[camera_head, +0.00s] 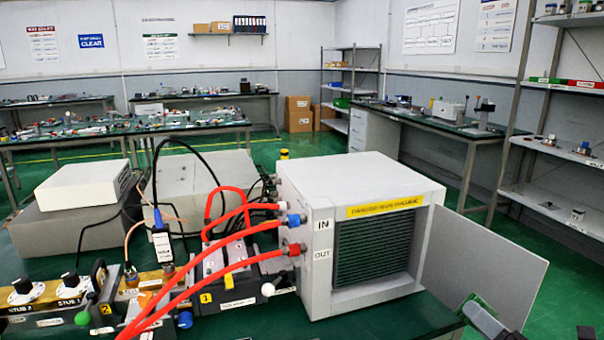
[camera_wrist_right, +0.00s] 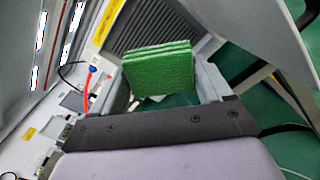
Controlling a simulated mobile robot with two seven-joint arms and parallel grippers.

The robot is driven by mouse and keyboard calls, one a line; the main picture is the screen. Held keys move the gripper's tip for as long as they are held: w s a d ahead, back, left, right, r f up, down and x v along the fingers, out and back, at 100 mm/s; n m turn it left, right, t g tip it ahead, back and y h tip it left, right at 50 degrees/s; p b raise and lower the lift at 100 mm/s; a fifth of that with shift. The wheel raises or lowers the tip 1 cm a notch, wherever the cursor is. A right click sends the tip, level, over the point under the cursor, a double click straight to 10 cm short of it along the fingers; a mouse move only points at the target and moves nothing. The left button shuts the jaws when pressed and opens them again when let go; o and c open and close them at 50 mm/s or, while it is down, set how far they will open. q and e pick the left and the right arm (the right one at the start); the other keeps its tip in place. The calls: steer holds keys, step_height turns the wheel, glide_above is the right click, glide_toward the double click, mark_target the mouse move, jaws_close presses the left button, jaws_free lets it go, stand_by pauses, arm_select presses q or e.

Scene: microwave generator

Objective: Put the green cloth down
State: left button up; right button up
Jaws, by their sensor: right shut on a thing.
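The green cloth (camera_wrist_right: 158,70) is a folded, layered pad with a textured face. My right gripper (camera_wrist_right: 162,88) is shut on it, with a grey finger at each side of the cloth. In the head view, a small part of the green cloth (camera_head: 470,302) shows at the lower right, with my right gripper (camera_head: 484,318) beside it. There the cloth is held up in front of the open door panel, near the green table's right end. Most of the gripper is cut off by the bottom edge. My left gripper is not in view.
A white generator box (camera_head: 365,185) with a dark louvred front stands on the green table (camera_head: 400,322), its grey door (camera_head: 480,265) swung open to the right. Red hoses (camera_head: 215,265) run from its left side. Bare tabletop shows in front of the box.

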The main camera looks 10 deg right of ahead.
steer(key=w+r, duration=0.1)
steer(key=r, duration=0.1)
steer(key=d+r+n+y, duration=0.1)
steer(key=r, duration=0.1)
steer(key=w+d+r+y, duration=0.1)
steer(key=r, duration=0.1)
steer(key=shift+w+r, duration=0.1)
steer(key=shift+w, duration=0.2)
step_height(320, 180, up, 6)
steer(key=w+n+g+y, duration=0.1)
steer(key=w+n+y, duration=0.1)
steer(key=s+a+f+m+h, duration=0.1)
steer(key=a+f+h, duration=0.1)
steer(key=a+f, duration=0.2)
steer(key=s+a+f+m+h, duration=0.1)
steer(key=a+f, duration=0.3)
steer(key=a, duration=0.7)
steer(key=s+a+f+m+t+h, duration=0.1)
steer(key=s+a+f+m+h, duration=0.1)
steer(key=a, duration=0.6)
steer(key=shift+s+f+h, duration=0.3)
steer(key=shift+f, duration=0.6)
steer(key=shift+w+a, duration=0.1)
steer(key=shift+a, duration=0.05)
